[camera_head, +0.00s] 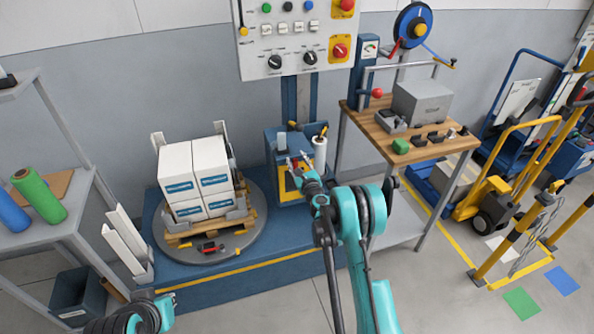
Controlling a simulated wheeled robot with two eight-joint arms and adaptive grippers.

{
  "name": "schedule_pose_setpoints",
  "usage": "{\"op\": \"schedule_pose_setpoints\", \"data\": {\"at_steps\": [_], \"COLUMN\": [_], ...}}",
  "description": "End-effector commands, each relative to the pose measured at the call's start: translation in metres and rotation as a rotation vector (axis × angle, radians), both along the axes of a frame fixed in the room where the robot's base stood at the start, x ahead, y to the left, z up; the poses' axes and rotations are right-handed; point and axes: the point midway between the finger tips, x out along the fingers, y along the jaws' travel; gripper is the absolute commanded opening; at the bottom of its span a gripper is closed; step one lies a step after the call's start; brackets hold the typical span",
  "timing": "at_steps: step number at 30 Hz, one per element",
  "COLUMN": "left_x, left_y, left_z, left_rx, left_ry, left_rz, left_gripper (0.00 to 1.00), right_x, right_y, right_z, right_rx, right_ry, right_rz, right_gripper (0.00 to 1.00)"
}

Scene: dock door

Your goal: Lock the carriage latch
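The film carriage (272,146) is a blue box on the blue mast behind the turntable, with a yellow panel low on its front and a white film roll (320,153) at its right. A small black-and-yellow handle (294,126) shows at its top; it may be the latch, and its position is too small to read. My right gripper (297,161) is in front of the carriage, its two thin fingers apart with nothing seen between them. I cannot tell whether it touches the carriage. My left gripper is out of view; only part of that arm shows at bottom left.
White cartons (196,171) stand on a pallet on the round turntable (165,240) left of the carriage. A control panel (296,38) hangs above. A wooden workbench (440,150) is at right, a grey shelf (60,228) at left. Floor in front is clear.

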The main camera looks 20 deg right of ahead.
Motion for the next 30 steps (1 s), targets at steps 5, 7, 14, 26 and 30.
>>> {"op": "schedule_pose_setpoints", "data": {"at_steps": [5, 7, 14, 26, 30], "left_x": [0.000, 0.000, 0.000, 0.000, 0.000], "left_y": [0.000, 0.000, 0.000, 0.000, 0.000], "left_z": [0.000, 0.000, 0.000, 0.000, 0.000], "left_rx": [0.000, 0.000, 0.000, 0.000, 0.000], "left_ry": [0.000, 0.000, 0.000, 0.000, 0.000], "left_rz": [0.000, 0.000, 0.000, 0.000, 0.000], "left_gripper": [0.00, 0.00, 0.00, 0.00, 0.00], "right_x": [0.000, 0.000, 0.000, -0.005, -0.024], "right_y": [0.001, 0.001, 0.001, 0.012, 0.040], "right_z": [0.025, 0.030, 0.033, 0.053, 0.100], "right_rx": [-0.001, -0.001, -0.001, -0.090, -0.338], "right_ry": [0.000, 0.000, 0.000, 0.005, 0.020], "right_rz": [0.001, 0.001, 0.001, 0.032, 0.116], "right_gripper": [0.39, 0.39, 0.39, 0.39, 0.39]}}
